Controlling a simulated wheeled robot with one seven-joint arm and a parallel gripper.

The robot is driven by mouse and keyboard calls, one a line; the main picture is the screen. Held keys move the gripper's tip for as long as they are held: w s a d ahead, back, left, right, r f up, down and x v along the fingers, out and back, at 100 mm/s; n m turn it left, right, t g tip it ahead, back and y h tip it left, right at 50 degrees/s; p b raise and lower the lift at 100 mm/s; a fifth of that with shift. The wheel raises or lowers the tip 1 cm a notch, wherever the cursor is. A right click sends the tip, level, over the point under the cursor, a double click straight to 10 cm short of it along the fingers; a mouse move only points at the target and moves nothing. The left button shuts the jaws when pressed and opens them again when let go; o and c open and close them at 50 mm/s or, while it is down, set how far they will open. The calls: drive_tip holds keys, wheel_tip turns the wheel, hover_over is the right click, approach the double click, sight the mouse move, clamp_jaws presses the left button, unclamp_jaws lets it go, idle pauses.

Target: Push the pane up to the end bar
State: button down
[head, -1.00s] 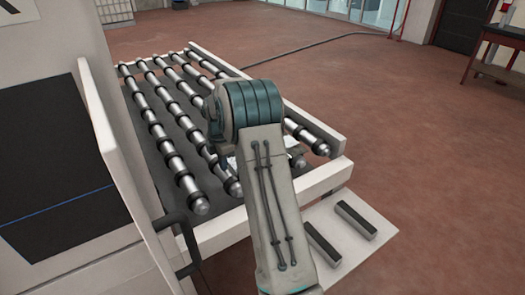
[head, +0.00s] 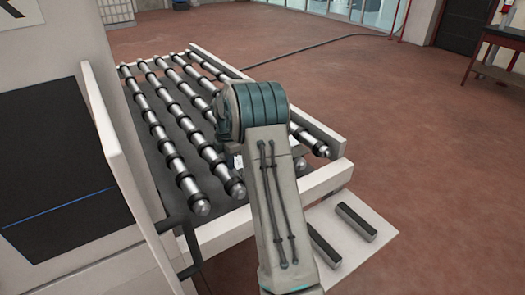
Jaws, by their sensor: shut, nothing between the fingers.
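A roller table with several metal rollers (head: 164,132) with black rings stands in the middle of the head view. A pale rail (head: 316,127) runs along its right side and another pale rail (head: 215,237) along its near edge. I cannot tell which of them is the end bar. I cannot make out the pane; no clear glass outline shows on the rollers. My arm crosses the right part of the table and hides what lies behind it. My gripper is hidden behind the arm; only small pale and grey bits show beside the elbow.
A pale machine body with a dark panel (head: 55,165) and upright side plate (head: 118,150) stands at the left. A pale plate with two dark blocks (head: 357,222) sits at the near right. A bench (head: 497,50) stands far right. The red-brown floor at right is mostly clear.

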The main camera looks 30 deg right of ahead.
drive_tip(key=shift+w+d+p, duration=0.15)
drive_tip(key=shift+d+p, duration=1.2)
drive_tip(key=shift+d, duration=4.65)
drive_tip(key=shift+a, duration=0.15)
drive_tip(key=shift+a, duration=0.3)
drive_tip(key=shift+a+b, duration=0.5)
drive_tip(key=shift+a, duration=0.85)
drive_tip(key=shift+r, duration=0.1)
drive_tip(key=shift+r+p, duration=2.6)
drive_tip(key=shift+r, duration=1.25)
